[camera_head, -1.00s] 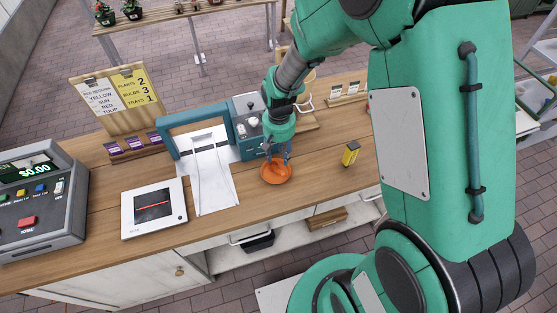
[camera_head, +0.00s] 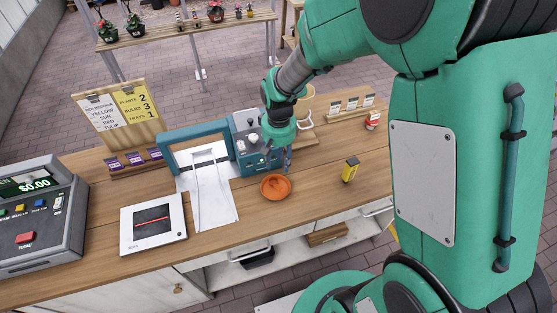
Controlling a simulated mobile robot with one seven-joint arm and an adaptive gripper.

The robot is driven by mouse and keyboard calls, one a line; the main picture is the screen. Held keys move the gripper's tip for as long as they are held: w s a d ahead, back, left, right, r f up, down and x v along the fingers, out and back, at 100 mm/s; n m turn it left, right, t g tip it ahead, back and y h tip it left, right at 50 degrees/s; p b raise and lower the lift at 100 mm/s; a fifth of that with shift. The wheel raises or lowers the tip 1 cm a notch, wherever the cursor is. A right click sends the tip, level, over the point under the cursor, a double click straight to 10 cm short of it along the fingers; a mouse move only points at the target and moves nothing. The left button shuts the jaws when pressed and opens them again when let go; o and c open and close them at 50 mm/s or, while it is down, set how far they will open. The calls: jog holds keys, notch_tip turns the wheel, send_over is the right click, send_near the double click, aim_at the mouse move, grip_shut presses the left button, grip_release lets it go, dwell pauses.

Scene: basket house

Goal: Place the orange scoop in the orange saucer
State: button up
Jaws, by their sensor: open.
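The orange saucer (camera_head: 264,193) sits on the wooden counter in the middle of the view. A darker orange shape, which looks like the orange scoop (camera_head: 275,185), lies inside the saucer. My gripper (camera_head: 287,165) is open, just above and behind the saucer's right side, apart from the scoop. Its fingers are small and partly hard to make out at this distance.
A teal machine with a white chute (camera_head: 210,190) stands left of the saucer. A flat scanner (camera_head: 153,224) and a cash register (camera_head: 35,215) are further left. A small yellow and black item (camera_head: 350,169) stands to the right. The counter's front edge (camera_head: 290,227) is close.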

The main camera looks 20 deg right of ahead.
jog(key=shift+r, duration=0.1)
jog(key=s+r+t, duration=0.1)
jog(key=s+r, duration=0.3)
jog(key=r, duration=0.5)
jog(key=s+r+t, duration=0.2)
jog(key=s+r, duration=0.2)
jog(key=r, duration=0.5)
jog(key=s+d+r+t, duration=0.1)
jog(key=s+r+t, duration=0.1)
jog(key=s+r, duration=0.8)
jog(key=s, duration=0.4)
jog(key=shift+d+r+t, duration=0.15)
jog(key=shift+t, duration=0.15)
jog(key=shift+s, duration=0.1)
notch_tip(320, 180, down, 8)
jog(key=b, duration=0.8)
